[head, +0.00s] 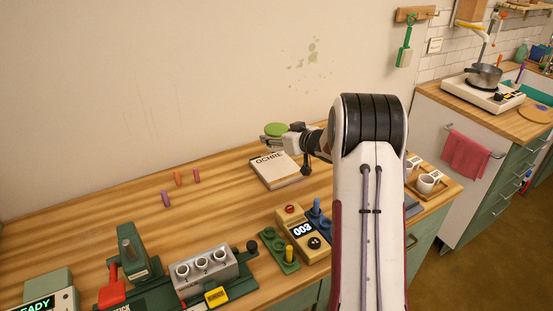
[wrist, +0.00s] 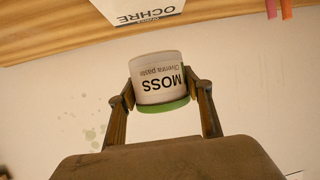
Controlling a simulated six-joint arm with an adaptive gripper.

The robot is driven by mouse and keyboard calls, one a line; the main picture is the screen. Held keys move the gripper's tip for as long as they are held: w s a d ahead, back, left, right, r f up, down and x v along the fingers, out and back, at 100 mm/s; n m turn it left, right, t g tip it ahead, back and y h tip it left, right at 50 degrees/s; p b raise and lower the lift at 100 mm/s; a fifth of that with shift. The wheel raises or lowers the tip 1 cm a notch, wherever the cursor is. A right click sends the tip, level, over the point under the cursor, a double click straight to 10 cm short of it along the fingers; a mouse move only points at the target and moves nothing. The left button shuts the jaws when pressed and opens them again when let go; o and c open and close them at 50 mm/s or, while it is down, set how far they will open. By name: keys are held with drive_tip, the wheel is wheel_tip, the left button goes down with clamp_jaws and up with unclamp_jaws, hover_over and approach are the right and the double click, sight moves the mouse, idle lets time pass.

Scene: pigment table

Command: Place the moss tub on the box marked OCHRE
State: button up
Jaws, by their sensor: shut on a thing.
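The moss tub is a small white tub with a green lid, marked MOSS in the wrist view (wrist: 158,72). In the head view its green lid (head: 276,129) shows on top, and the tub looks upright. My gripper (head: 272,140) is shut on the tub, with a finger on each side in the wrist view (wrist: 166,92). The white box marked OCHRE (head: 285,174) lies flat on the table. The tub is held above the box's far side, apparently clear of it. The box also shows at the top edge of the wrist view (wrist: 150,12), partly cut off.
Several crayon-like sticks (head: 178,178) lie left of the box. A device reading 003 (head: 303,231), a green peg block (head: 279,251) and a grey machine (head: 203,272) stand in front. White cups (head: 427,182) stand on a tray at right. The wall is behind.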

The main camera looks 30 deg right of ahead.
drive_tip(key=shift+f, duration=2.05)
drive_tip(key=shift+f, duration=1.9)
drive_tip(key=shift+f, duration=0.15)
drive_tip(key=o, duration=1.4)
drive_tip(key=shift+c, duration=0.2)
